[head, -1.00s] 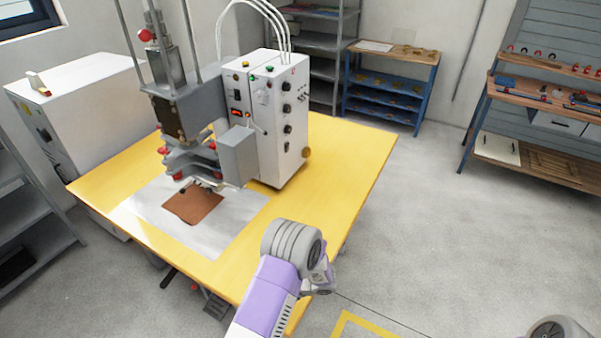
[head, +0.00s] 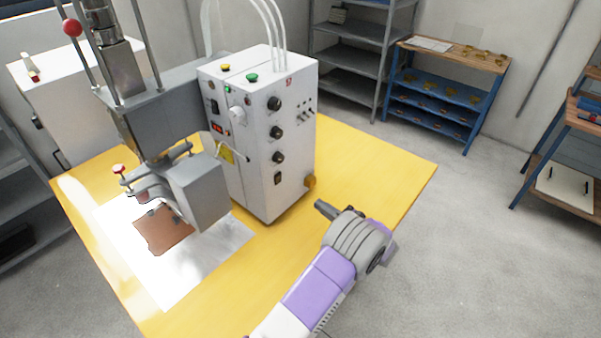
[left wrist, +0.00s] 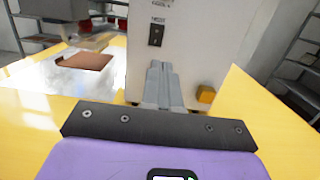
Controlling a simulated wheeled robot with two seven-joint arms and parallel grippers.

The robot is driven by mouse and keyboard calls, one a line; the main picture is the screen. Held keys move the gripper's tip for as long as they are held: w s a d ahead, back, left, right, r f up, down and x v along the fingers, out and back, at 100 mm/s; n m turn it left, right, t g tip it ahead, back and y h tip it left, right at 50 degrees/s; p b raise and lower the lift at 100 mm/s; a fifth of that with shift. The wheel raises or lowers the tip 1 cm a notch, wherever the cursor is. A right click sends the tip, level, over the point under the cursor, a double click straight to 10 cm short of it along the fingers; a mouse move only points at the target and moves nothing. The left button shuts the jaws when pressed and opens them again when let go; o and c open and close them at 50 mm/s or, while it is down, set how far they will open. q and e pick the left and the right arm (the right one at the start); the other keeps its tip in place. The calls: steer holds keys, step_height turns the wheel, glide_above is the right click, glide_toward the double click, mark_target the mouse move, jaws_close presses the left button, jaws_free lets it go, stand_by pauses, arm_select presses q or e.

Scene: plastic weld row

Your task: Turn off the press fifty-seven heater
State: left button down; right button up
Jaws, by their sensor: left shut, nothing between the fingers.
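The press control box (head: 265,140), white with knobs and switches, stands on the yellow table. A black rocker switch (head: 278,178) sits low on its right face, below several black knobs. In the left wrist view the rocker switch (left wrist: 155,35) has a small blurred label above it, which may read "HEAT". My left gripper (head: 322,208) is shut and empty, in front of that face and apart from it in the head view. In the left wrist view its closed fingertips (left wrist: 158,66) point at the panel just below the switch. My right gripper is out of view.
The grey press head (head: 200,190) overhangs a brown sheet (head: 165,232) on a white mat (head: 190,270). The yellow table (head: 385,180) is clear to the right of the box.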

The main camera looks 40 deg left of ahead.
arm_select(q)
steer(key=b, duration=0.1)
glide_toward(280, 177)
steer(key=a, duration=0.4)
steer(key=a+r, duration=0.1)
steer(key=a, duration=0.2)
steer(key=shift+w, duration=0.2)
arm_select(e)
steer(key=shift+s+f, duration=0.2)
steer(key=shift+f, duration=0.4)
arm_select(q)
steer(key=shift+d, duration=0.1)
